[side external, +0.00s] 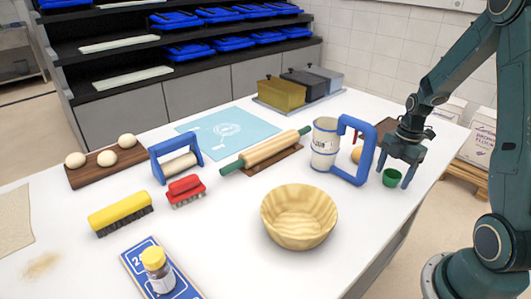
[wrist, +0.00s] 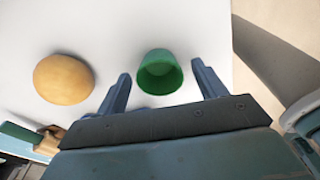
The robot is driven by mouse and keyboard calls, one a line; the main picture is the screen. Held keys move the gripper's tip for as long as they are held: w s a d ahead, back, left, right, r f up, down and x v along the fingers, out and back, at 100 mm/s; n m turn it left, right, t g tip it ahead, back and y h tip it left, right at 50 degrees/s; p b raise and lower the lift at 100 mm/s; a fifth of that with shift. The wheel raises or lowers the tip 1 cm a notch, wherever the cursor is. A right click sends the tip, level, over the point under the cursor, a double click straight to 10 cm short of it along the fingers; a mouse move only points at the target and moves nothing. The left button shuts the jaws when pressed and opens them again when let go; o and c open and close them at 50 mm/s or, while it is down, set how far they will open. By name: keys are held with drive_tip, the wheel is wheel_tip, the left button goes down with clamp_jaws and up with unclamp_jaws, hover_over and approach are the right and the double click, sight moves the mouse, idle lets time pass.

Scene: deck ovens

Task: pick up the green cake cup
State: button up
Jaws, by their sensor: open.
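The green cake cup (side external: 391,178) stands on the white table near its right edge in the side external view. In the wrist view the green cake cup (wrist: 160,73) shows its open top, near the middle and just beyond my fingertips. My gripper (side external: 395,182) points down over the cup in the side external view, with its fingers on either side of it. In the wrist view my gripper (wrist: 165,80) is open, with one finger left and one right of the cup. Gaps show on both sides, and nothing is held.
A round tan bun (wrist: 64,79) lies left of the cup. A white jug with a blue handle (side external: 325,145) stands close by. A wooden bowl (side external: 298,216) and a rolling pin (side external: 266,151) are further left. The table edge (wrist: 233,50) is close on the right.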

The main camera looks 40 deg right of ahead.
drive_tip(key=shift+f, duration=0.4)
drive_tip(key=c, duration=1)
